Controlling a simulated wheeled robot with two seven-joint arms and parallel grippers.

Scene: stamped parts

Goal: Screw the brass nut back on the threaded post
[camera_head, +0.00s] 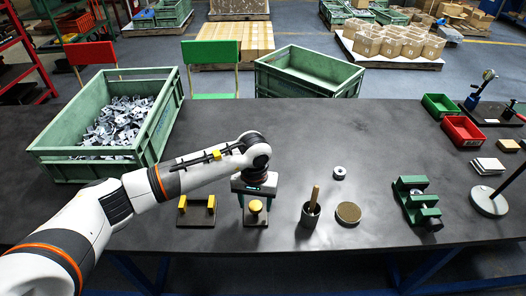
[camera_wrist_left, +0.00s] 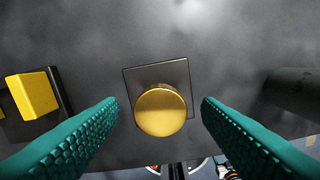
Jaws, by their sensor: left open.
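The brass nut (camera_head: 255,206) shows as a round, smooth yellow piece over a small dark square plate (camera_head: 256,220) at the table's front. My left gripper (camera_head: 256,198) is above the plate, pointing down. Its teal ribbed fingers in the left wrist view (camera_wrist_left: 160,125) are apart, one on each side of the nut, with visible gaps. My right gripper is not in view.
A stand with two yellow blocks (camera_head: 183,205) is left of the plate. A dark cup (camera_head: 310,216) with a wooden handle, a brown disc (camera_head: 348,212), a metal ring (camera_head: 339,172) and a green fixture (camera_head: 418,203) are right. A green crate (camera_head: 150,125) holds grey parts.

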